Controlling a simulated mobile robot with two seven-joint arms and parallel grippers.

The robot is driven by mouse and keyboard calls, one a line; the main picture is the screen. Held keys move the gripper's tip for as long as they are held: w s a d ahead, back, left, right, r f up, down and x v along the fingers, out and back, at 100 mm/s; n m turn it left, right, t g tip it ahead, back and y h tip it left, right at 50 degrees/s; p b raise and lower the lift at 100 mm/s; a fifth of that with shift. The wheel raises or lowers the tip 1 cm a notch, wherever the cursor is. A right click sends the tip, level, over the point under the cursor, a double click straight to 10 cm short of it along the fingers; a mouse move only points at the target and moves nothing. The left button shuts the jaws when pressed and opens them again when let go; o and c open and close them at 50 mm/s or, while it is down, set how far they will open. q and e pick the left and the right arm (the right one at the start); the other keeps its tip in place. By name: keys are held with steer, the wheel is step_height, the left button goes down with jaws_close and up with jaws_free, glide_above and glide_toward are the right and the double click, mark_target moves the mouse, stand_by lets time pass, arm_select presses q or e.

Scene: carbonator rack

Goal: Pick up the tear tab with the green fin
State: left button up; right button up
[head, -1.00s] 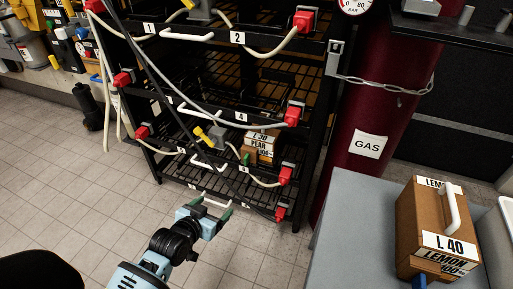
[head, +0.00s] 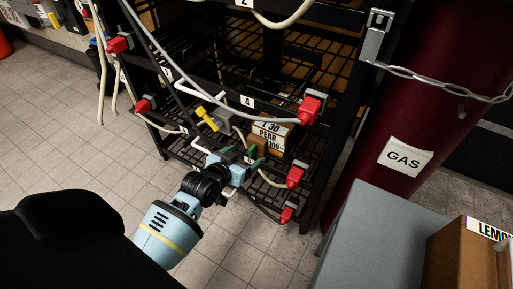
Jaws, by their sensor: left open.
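A small green piece (head: 252,150), which looks like the tear tab with the green fin, shows at the lower left of the pear box (head: 270,134). The box is marked L 30 PEAR and sits on a lower rack shelf. My left gripper (head: 242,157) is open in front of the rack, close to the green piece in the picture. Its dark green fingertips overlap the tab's area, so I cannot tell whether they touch it. My right gripper is out of view.
The black rack (head: 318,175) has red connectors (head: 311,108), pale hoses and a yellow-tipped cable (head: 207,118) hanging across its front. A dark red GAS cylinder (head: 437,90) and a grey table (head: 375,240) with a lemon box (head: 462,262) stand at the right.

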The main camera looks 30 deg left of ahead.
mark_target(250, 153)
arm_select(q)
steer(key=b+x, duration=0.1)
steer(key=x, duration=0.2)
steer(key=b+x, duration=0.1)
steer(key=shift+w+d+f+b, duration=0.15)
steer(key=shift+w+d+b, duration=0.1)
steer(key=shift+w+b, duration=0.1)
steer(key=shift+w+f, duration=0.1)
steer(key=shift+w, duration=0.4)
steer(key=c, duration=1.1)
